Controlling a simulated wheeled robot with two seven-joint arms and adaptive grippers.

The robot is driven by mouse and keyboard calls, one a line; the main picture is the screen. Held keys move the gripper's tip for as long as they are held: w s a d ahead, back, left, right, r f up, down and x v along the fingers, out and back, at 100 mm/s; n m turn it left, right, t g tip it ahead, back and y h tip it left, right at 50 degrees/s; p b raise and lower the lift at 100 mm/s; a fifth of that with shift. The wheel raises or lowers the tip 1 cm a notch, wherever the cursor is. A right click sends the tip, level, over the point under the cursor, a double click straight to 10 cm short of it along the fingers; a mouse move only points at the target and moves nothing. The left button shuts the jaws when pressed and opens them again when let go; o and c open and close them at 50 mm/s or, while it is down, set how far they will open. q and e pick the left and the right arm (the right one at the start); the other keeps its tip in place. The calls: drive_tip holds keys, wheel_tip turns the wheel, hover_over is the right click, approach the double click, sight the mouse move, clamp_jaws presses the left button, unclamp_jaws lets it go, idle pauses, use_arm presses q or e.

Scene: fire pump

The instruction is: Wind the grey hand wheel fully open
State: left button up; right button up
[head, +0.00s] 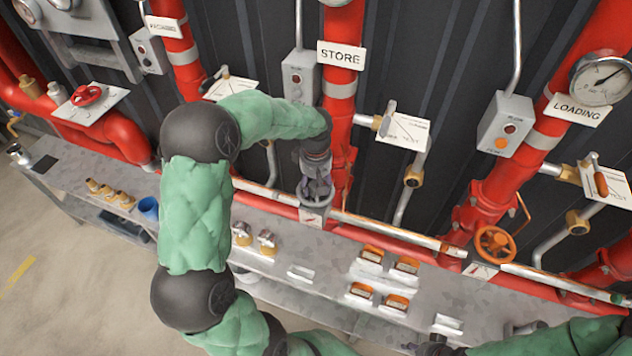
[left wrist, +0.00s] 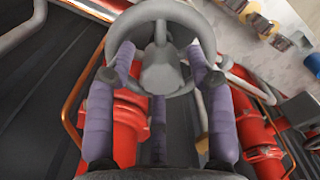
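The grey hand wheel (head: 314,201) sits on the red pipe under the STORE sign, partly hidden by my left gripper. In the left wrist view the grey wheel (left wrist: 162,70) shows its round rim, spokes and central hub. My left gripper (head: 316,188) reaches down to it from above. In the wrist view its purple fingers (left wrist: 160,62) are spread, with tips inside the rim on both sides of the hub and gaps to the hub. A third finger is below the hub. Contact with the spokes or rim is unclear. My right gripper (head: 438,346) is partly cut off at the bottom edge.
An orange hand wheel (head: 495,243) stands to the right and a red one (head: 87,95) to the far left. A grey bench (head: 330,253) below bears orange-topped blocks (head: 407,265) and brass fittings (head: 267,240). A test lever plate (head: 403,129) sticks out right of the STORE pipe.

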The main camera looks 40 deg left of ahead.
use_arm(q)
drive_tip(key=m+p, duration=0.1)
drive_tip(key=m, duration=0.3)
drive_tip(key=shift+r, duration=0.1)
drive_tip(key=m+p, duration=0.1)
drive_tip(key=m, duration=0.3)
drive_tip(key=shift+a+p, duration=0.1)
drive_tip(key=shift+p, duration=0.2)
clamp_jaws()
drive_tip(key=shift+s+f+n+b, duration=0.1)
drive_tip(key=shift+f+n+b, duration=0.2)
drive_tip(key=shift+n+b, duration=0.25)
drive_tip(key=n+b, duration=0.1)
drive_tip(key=n, duration=0.2)
drive_tip(key=shift+n, duration=0.35)
drive_tip(key=n, duration=0.3)
drive_tip(key=shift+s+b, duration=0.1)
drive_tip(key=shift+b, duration=0.3)
